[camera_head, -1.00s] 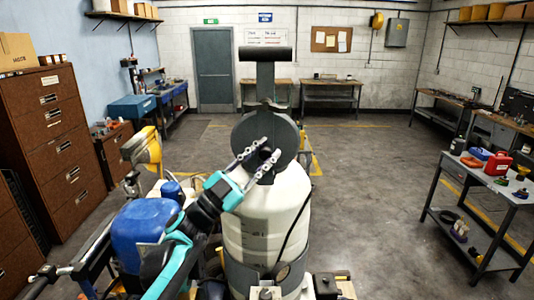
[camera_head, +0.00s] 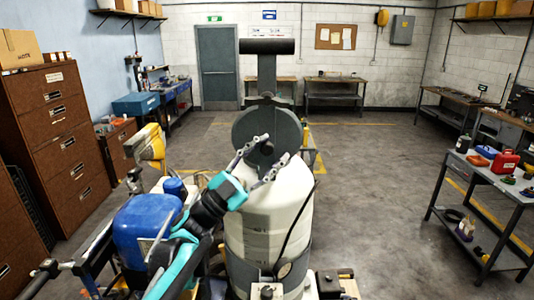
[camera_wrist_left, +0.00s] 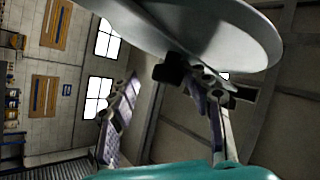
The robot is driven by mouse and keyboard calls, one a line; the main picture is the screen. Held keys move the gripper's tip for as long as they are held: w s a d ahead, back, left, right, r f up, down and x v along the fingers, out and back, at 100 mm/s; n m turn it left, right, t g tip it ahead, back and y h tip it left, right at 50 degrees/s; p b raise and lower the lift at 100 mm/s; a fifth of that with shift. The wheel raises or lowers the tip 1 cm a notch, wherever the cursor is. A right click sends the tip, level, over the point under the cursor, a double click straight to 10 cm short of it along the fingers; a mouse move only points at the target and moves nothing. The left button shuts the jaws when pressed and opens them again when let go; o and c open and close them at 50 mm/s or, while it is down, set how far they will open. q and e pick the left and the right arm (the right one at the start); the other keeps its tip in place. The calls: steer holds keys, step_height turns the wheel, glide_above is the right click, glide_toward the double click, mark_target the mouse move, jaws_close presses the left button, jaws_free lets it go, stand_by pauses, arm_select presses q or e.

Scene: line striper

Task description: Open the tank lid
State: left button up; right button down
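The white tank (camera_head: 268,218) stands upright in the middle of the head view. Its round dark grey lid (camera_head: 249,128) stands steeply tilted up above the tank, its flat face toward me. A dark knob shows at the middle of that face. My left gripper (camera_head: 277,147) is in front of the lid with its fingers spread, one on each side near the knob; contact cannot be told. In the left wrist view the lid (camera_wrist_left: 225,30) is a grey disc above the open fingers (camera_wrist_left: 172,95), with a dark part between them. My right gripper is not in view.
A dark grey T-shaped bar (camera_head: 267,47) rises behind the lid. A blue engine cover (camera_head: 145,228) is left of the tank. A brown cabinet (camera_head: 60,140) stands left, a cart with a red can (camera_head: 505,162) right.

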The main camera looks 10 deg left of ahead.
arm_select(q)
steer(key=shift+a+f, duration=0.15)
steer(key=shift+a, duration=0.05)
steer(key=v, duration=1.1)
steer(key=shift+s+a, duration=0.25)
steer(key=shift+d+f, duration=0.1)
